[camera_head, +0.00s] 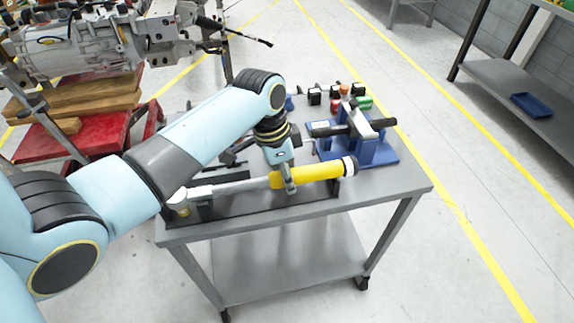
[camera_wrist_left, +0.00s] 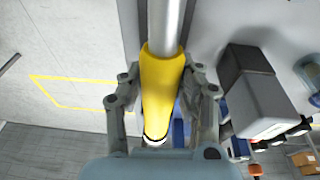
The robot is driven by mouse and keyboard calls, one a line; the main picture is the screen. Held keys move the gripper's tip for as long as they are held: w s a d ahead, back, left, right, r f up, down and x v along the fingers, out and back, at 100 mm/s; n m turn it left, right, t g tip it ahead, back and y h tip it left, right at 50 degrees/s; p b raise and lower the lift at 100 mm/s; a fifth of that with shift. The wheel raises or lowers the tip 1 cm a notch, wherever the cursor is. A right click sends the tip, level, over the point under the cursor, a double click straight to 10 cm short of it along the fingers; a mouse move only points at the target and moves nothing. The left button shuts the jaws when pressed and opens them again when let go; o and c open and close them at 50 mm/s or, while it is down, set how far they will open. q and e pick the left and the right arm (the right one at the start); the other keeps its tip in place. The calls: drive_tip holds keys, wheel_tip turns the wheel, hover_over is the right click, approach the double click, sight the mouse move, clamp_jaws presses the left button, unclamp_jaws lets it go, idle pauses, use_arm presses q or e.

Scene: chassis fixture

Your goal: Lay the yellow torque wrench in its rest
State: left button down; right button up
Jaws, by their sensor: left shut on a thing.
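The yellow torque wrench (camera_head: 318,173) has a yellow handle and a silver shaft, and spans the front of the grey table from left to right. Its head end is at the left. My left gripper (camera_head: 288,184) is shut on the yellow handle from above. In the left wrist view, the handle (camera_wrist_left: 160,85) lies between the two fingers (camera_wrist_left: 163,95). A dark rest (camera_head: 335,188) shows under the handle, and a dark part shows near the head end. I cannot tell whether the wrench touches the rest. My right gripper is not in view.
On the grey table (camera_head: 400,188), a blue fixture (camera_head: 372,150) holding a dark tool stands at the back right. Several small black, red and green items (camera_head: 340,98) stand behind it. A red cart (camera_head: 75,145) is at the left. The table's front edge is close to the wrench.

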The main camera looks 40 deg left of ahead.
use_arm(q)
drive_tip(key=shift+w+f, duration=0.1)
drive_tip(key=shift+f, duration=0.15)
drive_tip(key=c, duration=1.1)
unclamp_jaws()
drive_tip(key=shift+o, duration=1.2)
wheel_tip(320, 180, up, 9)
drive_tip(key=p, duration=1)
drive_tip(key=shift+r, duration=0.1)
